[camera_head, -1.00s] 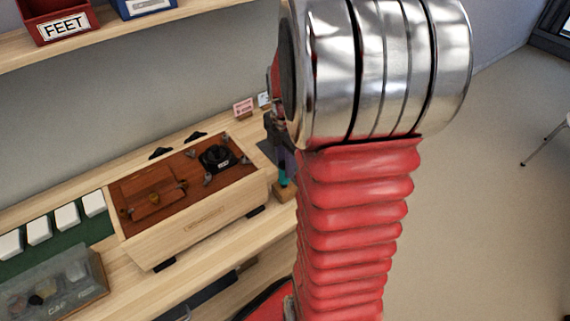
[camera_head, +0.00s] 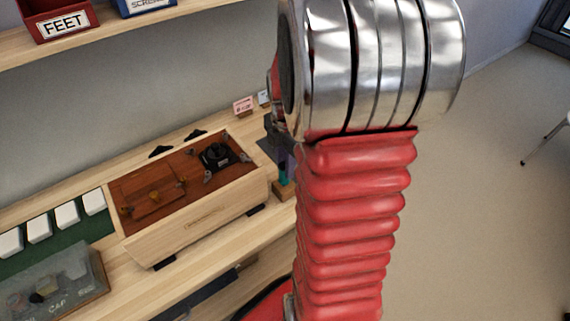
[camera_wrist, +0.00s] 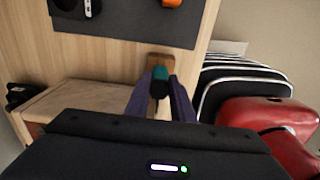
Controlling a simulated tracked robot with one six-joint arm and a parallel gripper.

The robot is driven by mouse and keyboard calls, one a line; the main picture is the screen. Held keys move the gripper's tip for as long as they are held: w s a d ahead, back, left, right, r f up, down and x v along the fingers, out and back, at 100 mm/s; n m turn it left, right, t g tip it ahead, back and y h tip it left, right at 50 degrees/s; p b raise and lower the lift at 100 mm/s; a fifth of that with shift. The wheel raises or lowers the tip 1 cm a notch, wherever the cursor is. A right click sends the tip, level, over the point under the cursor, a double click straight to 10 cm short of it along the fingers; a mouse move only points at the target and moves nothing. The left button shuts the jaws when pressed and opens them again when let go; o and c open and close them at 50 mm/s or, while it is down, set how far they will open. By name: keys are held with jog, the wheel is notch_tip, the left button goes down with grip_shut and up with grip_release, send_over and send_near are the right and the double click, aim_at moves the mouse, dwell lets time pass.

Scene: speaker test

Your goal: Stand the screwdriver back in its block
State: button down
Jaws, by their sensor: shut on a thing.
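The screwdriver shows its teal handle (camera_wrist: 160,85) between the two purple fingers of my gripper (camera_wrist: 161,98) in the wrist view. My gripper is shut on it. In the head view the teal handle (camera_head: 283,174) shows as a small patch beside my arm, just above the wooden block (camera_head: 283,190). The block also shows beyond the handle in the wrist view (camera_wrist: 160,62). The screwdriver's shaft is hidden, so I cannot tell whether its tip is in the block.
A wooden speaker box (camera_head: 205,219) with a brown top stands left of the block on the bench. A dark mat (camera_wrist: 125,22) lies near the block, with an orange-ended thing on it. A red bin (camera_head: 60,22) sits on the shelf above.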

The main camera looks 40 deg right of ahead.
jog(key=shift+f, duration=0.25)
jog(key=c, duration=1.5)
grip_release()
jog(key=shift+o, duration=0.2)
jog(key=shift+r, duration=0.1)
notch_tip(320, 180, up, 14)
jog(key=shift+f, duration=0.25)
